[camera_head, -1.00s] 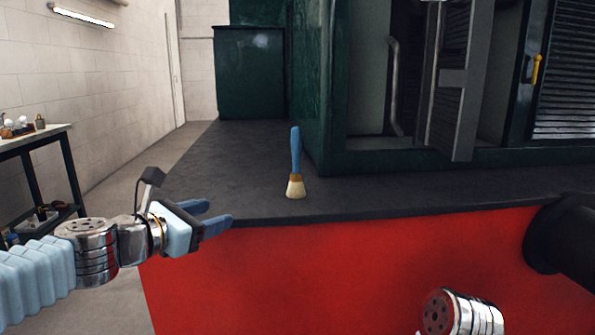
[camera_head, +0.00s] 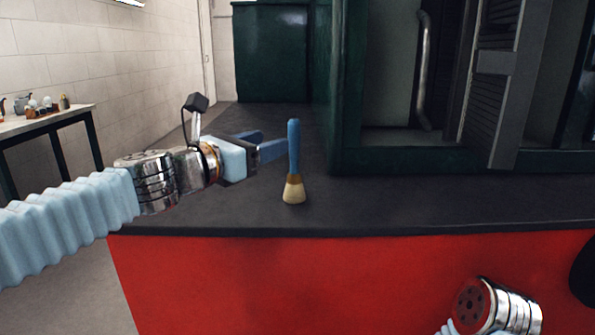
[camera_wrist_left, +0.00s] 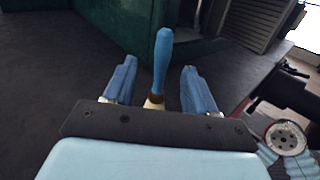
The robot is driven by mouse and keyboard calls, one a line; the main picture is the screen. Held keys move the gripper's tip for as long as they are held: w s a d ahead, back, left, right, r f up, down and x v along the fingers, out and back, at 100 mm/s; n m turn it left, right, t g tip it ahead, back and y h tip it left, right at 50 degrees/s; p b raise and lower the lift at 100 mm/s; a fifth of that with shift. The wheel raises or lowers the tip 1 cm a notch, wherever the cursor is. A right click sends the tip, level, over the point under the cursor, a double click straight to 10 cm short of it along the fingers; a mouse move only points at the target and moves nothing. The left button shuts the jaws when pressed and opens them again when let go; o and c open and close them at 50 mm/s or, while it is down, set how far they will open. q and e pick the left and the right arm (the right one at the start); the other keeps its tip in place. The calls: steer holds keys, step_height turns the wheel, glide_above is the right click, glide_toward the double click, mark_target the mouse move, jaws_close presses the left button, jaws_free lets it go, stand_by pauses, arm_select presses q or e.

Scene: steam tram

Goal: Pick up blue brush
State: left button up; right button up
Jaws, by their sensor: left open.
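The blue brush (camera_head: 293,150) stands upright on its pale bristles on the dark deck, handle up. My left gripper (camera_head: 274,146) is open, with its fingertips close to the brush handle on its left side in the head view. In the left wrist view the brush (camera_wrist_left: 161,62) shows between the two open fingers of my left gripper (camera_wrist_left: 155,85), with space on both sides; its bristles are partly hidden by the gripper body. My right arm's wrist shows at the bottom right of the head view, but its gripper jaws are out of the picture.
The dark deck (camera_head: 400,205) ends at a front edge above a red side panel (camera_head: 300,275). A green box (camera_head: 271,55) stands farther back. A table (camera_head: 45,122) with small items is at left.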

mark_target(294, 164)
arm_select(q)
steer(key=shift+x, duration=4.05)
steer(key=shift+s+d+f, duration=0.15)
steer(key=shift+d, duration=0.05)
steer(key=c, duration=1)
